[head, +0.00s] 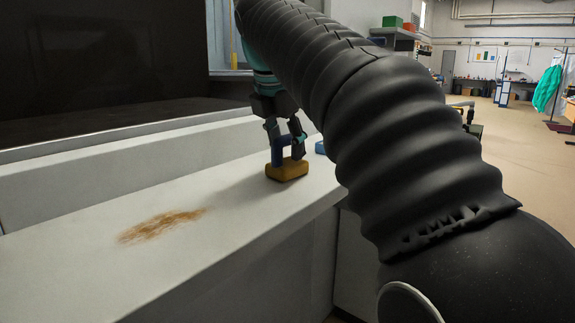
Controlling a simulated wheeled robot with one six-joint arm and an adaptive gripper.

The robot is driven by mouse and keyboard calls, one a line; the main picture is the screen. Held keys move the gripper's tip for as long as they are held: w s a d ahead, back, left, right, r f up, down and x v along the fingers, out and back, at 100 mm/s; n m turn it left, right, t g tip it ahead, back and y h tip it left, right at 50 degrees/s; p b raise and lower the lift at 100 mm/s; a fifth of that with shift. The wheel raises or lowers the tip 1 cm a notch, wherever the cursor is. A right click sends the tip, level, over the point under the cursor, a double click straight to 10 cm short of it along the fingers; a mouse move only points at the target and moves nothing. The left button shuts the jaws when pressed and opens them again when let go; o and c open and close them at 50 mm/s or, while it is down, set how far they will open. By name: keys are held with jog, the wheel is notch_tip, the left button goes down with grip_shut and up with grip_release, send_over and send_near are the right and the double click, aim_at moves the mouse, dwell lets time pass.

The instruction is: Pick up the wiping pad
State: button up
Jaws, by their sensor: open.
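The wiping pad (287,171) is a yellow-orange block with a blue handle (279,148) on top. It sits on the white ledge (228,215) near its front edge. My gripper (285,152) points down right over the pad, with its fingers around or beside the blue handle; I cannot tell exactly which. The gripper is open. My black, ribbed arm crosses in front and hides part of the ledge to the right.
A brown powder smear (160,226) lies on the ledge to the left of the pad. A blue object (320,147) shows partly behind my arm. A dark panel (100,65) stands behind the ledge. The ledge between smear and pad is clear.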

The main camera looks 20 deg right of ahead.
jog(key=shift+c, duration=0.3)
grip_shut()
jog(key=shift+r, duration=0.15)
jog(key=shift+r+p, duration=0.35)
jog(key=shift+r, duration=0.15)
jog(key=r, duration=0.1)
jog(key=r+p, duration=0.1)
jog(key=r, duration=0.1)
jog(key=shift+d+r, duration=0.2)
jog(key=shift+r, duration=0.1)
jog(key=w+d+r, duration=0.1)
jog(key=d+r, duration=0.5)
jog(key=d, duration=0.5)
jog(key=shift+p, duration=0.35)
jog(key=shift+d+r, duration=0.1)
